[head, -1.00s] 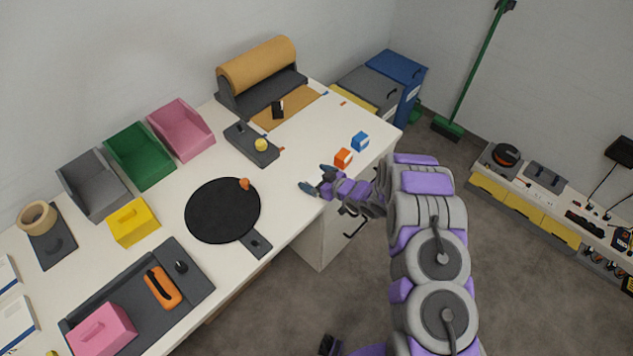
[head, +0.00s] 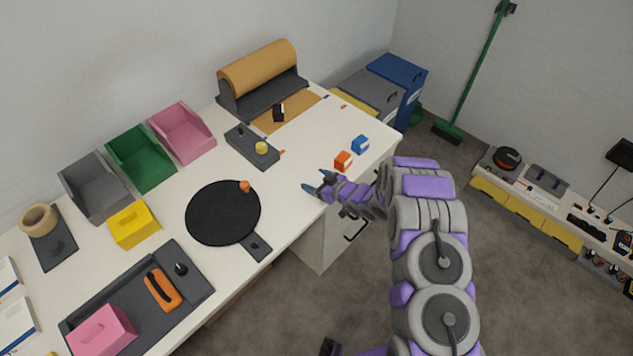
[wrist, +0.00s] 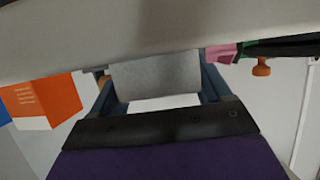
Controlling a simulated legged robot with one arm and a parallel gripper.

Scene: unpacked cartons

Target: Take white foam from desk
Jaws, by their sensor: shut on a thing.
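A pale grey-white block, which I take as the white foam (wrist: 152,80), sits between the two fingers of my gripper (wrist: 158,70) in the wrist view. My gripper is shut on it. In the head view my gripper (head: 316,183) is low over the front edge of the white desk (head: 310,150), right of the black round mat (head: 222,212).
An orange box (head: 343,160) and a blue box (head: 360,144) stand just beyond my gripper; the orange box (wrist: 45,98) also shows in the wrist view. A dark tray (head: 250,146) lies farther left. Clear desk surface lies between the mat and the boxes.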

